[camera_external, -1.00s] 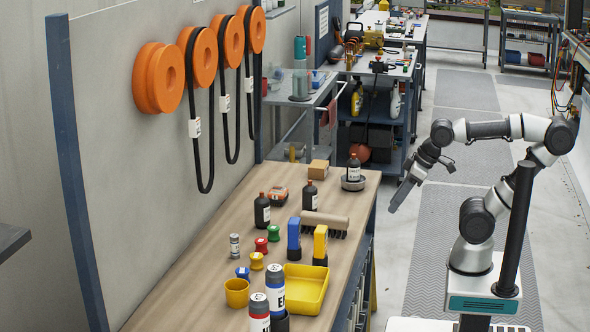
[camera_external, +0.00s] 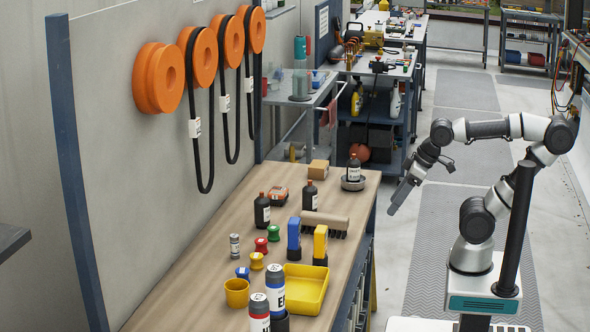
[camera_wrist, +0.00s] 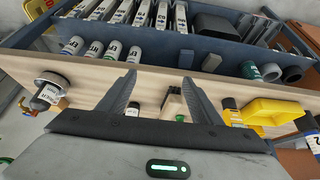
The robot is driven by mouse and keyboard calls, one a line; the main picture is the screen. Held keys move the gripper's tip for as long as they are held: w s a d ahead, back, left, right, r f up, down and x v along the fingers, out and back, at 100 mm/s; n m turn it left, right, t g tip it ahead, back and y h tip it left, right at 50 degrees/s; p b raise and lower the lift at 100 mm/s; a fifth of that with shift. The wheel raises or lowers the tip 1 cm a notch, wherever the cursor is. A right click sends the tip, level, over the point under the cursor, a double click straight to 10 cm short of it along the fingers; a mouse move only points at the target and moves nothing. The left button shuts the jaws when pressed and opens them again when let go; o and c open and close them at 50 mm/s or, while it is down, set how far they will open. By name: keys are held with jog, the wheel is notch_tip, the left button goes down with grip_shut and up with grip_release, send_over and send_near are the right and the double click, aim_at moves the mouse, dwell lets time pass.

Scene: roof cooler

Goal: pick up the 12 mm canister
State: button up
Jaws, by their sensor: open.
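My gripper (camera_external: 404,192) hangs over the aisle to the right of the bench, open and empty. In the wrist view its two fingers (camera_wrist: 158,77) stand apart. Several labelled canisters (camera_wrist: 95,48) stand in a row on the blue rack at the upper left of the wrist view. In the external view a white-labelled canister with a blue band (camera_external: 275,290) and one with a red band (camera_external: 259,312) stand at the bench's near end. I cannot read a size on any, so I cannot tell which is 12 mm.
The wooden bench (camera_external: 190,280) holds dark bottles (camera_external: 262,210), a brush (camera_external: 324,222), yellow and blue upright tools and a yellow tray (camera_external: 294,298). A dark bottle (camera_external: 354,168) stands on a round base at the far end. The grey aisle floor is clear around my gripper.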

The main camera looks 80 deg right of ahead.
jog(key=w+d+r+m+g+h+p, duration=0.15)
jog(key=w+r+m+p, duration=0.25)
jog(key=w+r+p, duration=0.55)
jog(key=m+h+p, duration=0.2)
jog(key=m+p, duration=0.2)
jog(key=p, duration=0.6)
send_over(309, 199)
jog(key=s+a, duration=0.3)
jog(key=s, duration=0.2)
jog(key=shift+g+y, duration=0.25)
jog(key=shift+g, duration=0.2)
jog(key=x, duration=0.7)
jog(key=b+x, duration=0.1)
jog(key=x, duration=0.3)
jog(key=shift+w+d+f, duration=0.2)
jog(key=shift+w+d, duration=0.05)
jog(key=shift+w, duration=0.1)
jog(key=shift+d+x, duration=0.15)
jog(key=shift+x, duration=1.2)
jog(key=shift+d+x, duration=0.15)
jog(key=shift+x, duration=1.25)
jog(key=shift+r, duration=0.1)
jog(key=c, duration=1.3)
jog(key=shift+w, duration=0.1)
jog(key=shift+c, duration=0.3)
jog(key=shift+r, duration=0.1)
